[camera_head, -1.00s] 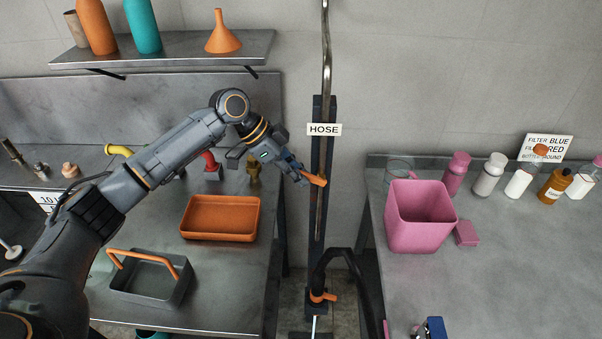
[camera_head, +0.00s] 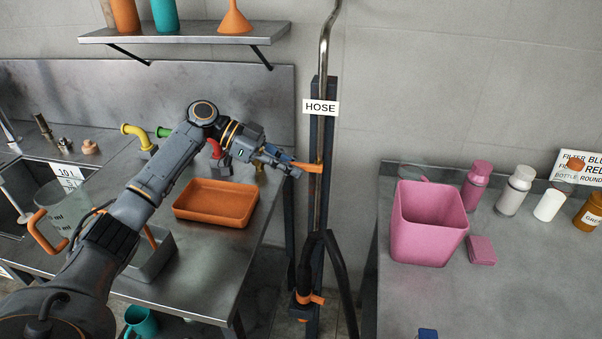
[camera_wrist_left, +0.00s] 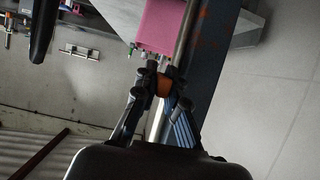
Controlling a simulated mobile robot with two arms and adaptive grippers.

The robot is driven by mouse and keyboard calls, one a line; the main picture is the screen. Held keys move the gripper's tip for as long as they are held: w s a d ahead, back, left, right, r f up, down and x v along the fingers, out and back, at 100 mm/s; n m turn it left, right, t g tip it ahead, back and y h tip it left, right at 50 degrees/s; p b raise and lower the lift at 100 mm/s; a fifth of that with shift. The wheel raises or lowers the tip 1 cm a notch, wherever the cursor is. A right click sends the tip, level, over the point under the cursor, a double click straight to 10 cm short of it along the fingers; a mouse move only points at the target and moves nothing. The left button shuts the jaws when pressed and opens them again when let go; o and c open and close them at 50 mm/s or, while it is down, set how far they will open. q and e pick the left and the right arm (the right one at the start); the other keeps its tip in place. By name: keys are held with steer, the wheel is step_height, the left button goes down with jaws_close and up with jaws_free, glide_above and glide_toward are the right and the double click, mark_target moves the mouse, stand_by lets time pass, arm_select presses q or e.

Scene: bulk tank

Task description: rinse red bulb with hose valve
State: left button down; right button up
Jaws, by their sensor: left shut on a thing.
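The hose valve is an orange lever (camera_head: 312,168) on the upright metal pipe under the HOSE sign. My left gripper (camera_head: 298,168) is shut on this lever; in the left wrist view the fingertips (camera_wrist_left: 160,85) close around the orange piece beside the pipe. A red curved fitting (camera_head: 214,148) stands at the back of the left counter, partly behind my left arm. I cannot make out a red bulb for certain. My right gripper is not in view.
A black hose (camera_head: 337,270) hangs by the post, with a second orange lever (camera_head: 311,298) low down. An orange tray (camera_head: 215,219) lies on the left counter. A pink bin (camera_head: 428,245) and several bottles stand on the right table. A small blue thing (camera_head: 427,334) is cut off below.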

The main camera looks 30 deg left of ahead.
arm_select(q)
steer(key=c, duration=1.4)
jaws_free()
steer(key=v, duration=1.2)
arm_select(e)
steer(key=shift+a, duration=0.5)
